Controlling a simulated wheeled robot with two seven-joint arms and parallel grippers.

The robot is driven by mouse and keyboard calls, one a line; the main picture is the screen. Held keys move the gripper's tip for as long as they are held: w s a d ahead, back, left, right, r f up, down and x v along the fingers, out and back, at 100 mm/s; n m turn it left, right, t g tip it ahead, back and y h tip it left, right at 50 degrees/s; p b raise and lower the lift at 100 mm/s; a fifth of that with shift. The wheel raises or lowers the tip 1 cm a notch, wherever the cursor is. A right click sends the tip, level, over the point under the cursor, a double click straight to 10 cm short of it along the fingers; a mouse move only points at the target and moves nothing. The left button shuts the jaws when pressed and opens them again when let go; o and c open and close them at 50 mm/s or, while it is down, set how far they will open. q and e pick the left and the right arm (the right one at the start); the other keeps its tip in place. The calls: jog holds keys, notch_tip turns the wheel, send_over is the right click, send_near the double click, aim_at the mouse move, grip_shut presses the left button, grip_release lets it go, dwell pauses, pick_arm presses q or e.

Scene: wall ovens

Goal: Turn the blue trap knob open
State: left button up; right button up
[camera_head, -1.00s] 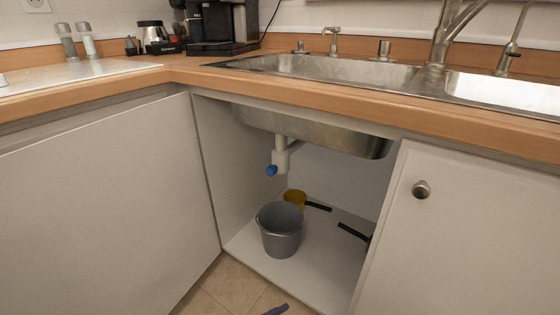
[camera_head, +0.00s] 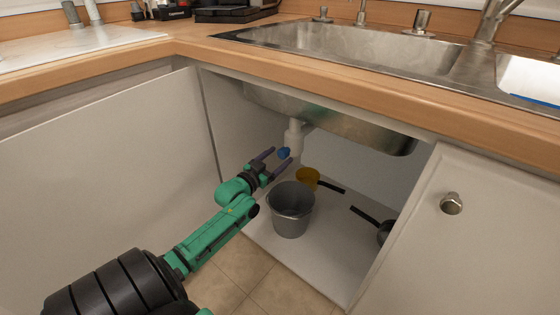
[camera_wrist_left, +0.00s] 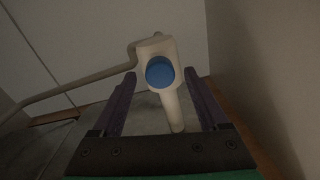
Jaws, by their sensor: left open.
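The blue trap knob (camera_head: 284,153) sits on the side of the white drain trap (camera_head: 294,135) under the sink basin. In the left wrist view the round blue knob (camera_wrist_left: 160,72) faces me, on the pale trap body (camera_wrist_left: 157,47). My left gripper (camera_head: 275,160) is open, reaching into the cabinet, with its fingertips close to the knob. In the wrist view the two fingers (camera_wrist_left: 160,78) stand apart, one on each side of the knob's line, with a gap to it on both sides. Whether the tips reach the knob's depth is hard to tell. My right gripper is not in view.
A grey bucket (camera_head: 291,207) stands on the cabinet floor below the trap, just right of my left forearm. The cabinet door (camera_head: 100,180) is on the left. The steel basin (camera_head: 330,125) hangs above.

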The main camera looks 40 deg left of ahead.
pick_arm(q)
jog(key=shift+w, duration=0.65)
grip_shut()
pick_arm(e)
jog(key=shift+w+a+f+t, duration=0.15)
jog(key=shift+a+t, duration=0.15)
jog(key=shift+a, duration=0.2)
